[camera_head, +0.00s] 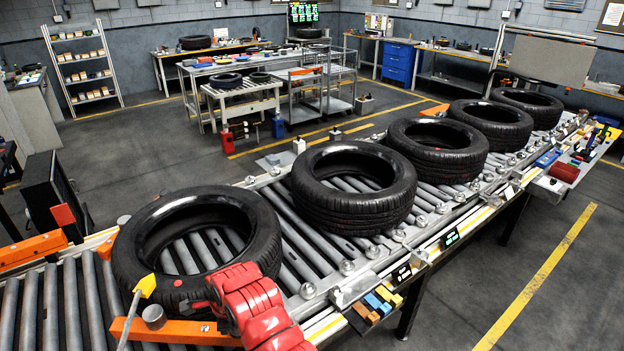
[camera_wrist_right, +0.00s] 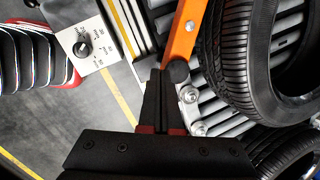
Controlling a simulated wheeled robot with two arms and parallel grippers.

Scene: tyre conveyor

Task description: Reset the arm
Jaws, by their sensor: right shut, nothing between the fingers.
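My right arm, in red, comes in from the bottom of the head view and reaches the front edge of the nearest tyre (camera_head: 135,243). My right gripper (camera_wrist_right: 156,80) shows in the wrist view with its dark fingers together and nothing between them. The fingertips point toward an orange bar (camera_wrist_right: 184,32) and a dark round knob (camera_wrist_right: 178,72); whether they touch is unclear. A tyre (camera_wrist_right: 232,62) lies just to the right of the bar in that view. My left gripper is in neither view.
More tyres lie flat along the roller conveyor (camera_head: 262,203), such as the second one (camera_head: 350,205). A yellow-tipped lever (camera_head: 146,286) stands by the nearest tyre. A panel with a black dial (camera_wrist_right: 86,46) is left of my fingers. Open floor (camera_head: 530,255) lies right of the conveyor.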

